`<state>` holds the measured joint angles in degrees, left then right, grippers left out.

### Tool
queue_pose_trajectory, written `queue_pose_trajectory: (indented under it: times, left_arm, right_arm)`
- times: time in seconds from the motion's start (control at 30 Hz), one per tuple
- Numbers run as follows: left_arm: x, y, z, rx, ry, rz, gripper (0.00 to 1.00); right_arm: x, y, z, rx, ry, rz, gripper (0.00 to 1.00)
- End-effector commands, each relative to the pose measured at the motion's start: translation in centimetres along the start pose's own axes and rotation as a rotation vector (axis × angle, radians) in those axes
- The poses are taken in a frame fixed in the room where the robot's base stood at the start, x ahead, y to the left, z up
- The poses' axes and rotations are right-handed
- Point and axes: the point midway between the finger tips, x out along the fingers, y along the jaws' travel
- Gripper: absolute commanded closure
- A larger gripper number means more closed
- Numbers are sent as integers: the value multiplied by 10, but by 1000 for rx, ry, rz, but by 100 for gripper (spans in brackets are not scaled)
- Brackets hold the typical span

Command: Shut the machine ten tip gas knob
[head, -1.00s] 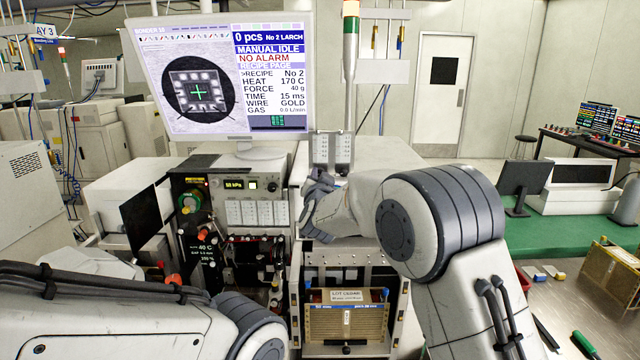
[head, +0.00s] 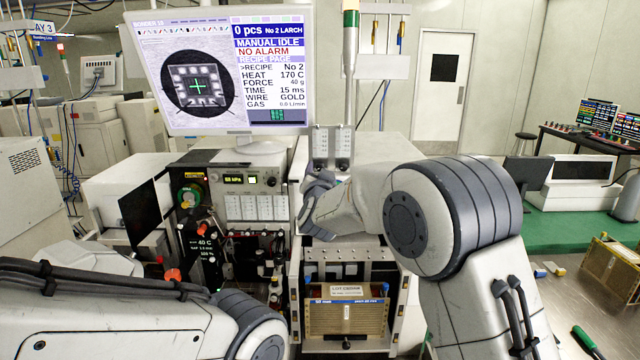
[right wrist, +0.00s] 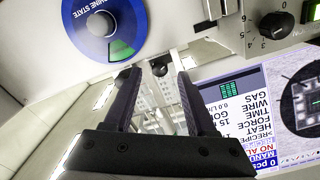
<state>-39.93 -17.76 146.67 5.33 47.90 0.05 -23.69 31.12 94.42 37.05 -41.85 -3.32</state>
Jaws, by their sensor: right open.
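Machine ten's monitor (head: 225,75) reads "MANUAL IDLE", "NO ALARM" and GAS 0.0 L/min. Below its right edge stand two small silver gauge blocks (head: 320,148) side by side. My right gripper (head: 322,180) is at the end of the right arm just below these blocks, mostly hidden by my wrist. In the right wrist view its two dark fingers (right wrist: 155,78) are apart and empty. A small black round knob (right wrist: 160,67) shows between the fingertips, in front of pale metal parts. I cannot tell how the knob is turned. My left gripper is out of view.
A dial with a number scale (right wrist: 275,22) and a blue round "MACHINE STATE" label (right wrist: 102,22) lie close to the fingers. A control panel with a pressure display (head: 236,179) stands left of my right wrist. The lot magazine (head: 346,315) is below.

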Motion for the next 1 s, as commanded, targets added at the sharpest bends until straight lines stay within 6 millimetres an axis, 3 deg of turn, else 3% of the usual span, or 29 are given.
queue_pose_trajectory:
  times: [0.13, 0.4, 0.8, 0.83, 0.87, 1.0]
  left_arm:
    - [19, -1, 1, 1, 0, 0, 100]
    - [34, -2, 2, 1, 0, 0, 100]
    - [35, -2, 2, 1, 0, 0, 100]
    - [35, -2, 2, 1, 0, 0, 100]
    - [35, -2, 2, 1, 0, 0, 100]
    - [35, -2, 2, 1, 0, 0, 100]
  right_arm:
    - [-31, 1, 4, 0, 0, -3, 43]
    - [-77, 0, 2, 0, 0, -3, 43]
    - [-88, 1, 1, 0, -1, 0, 43]
    - [-88, 1, 1, 0, -1, 0, 47]
    - [-88, 0, 1, -1, -2, 0, 59]
    - [-98, -7, 12, -16, -69, -35, 61]
